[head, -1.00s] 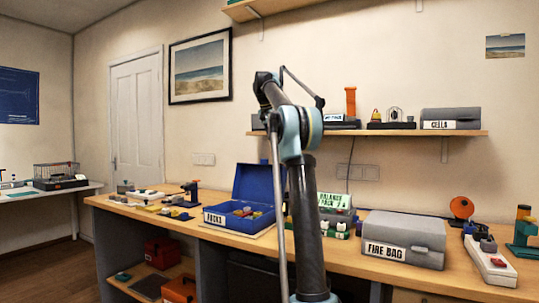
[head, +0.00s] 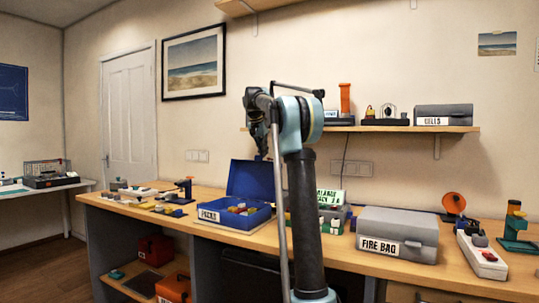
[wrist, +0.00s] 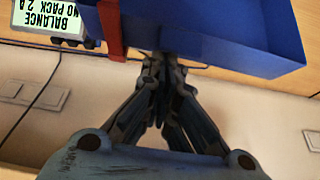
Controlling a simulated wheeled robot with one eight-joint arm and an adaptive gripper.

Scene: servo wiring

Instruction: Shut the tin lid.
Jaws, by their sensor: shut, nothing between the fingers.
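The blue tin (head: 240,220), labelled PACKS, stands on the bench with several small coloured packs inside. Its blue lid (head: 248,178) is open, standing up at the back. My gripper (head: 263,153) is just above the lid in the head view, small and dark there. In the wrist view my gripper (wrist: 161,62) is shut and empty, its tips near the edge of a large blue panel (wrist: 235,35) that looks like the lid. I cannot tell whether they touch.
A shelf (head: 400,128) hangs on the wall at the right.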

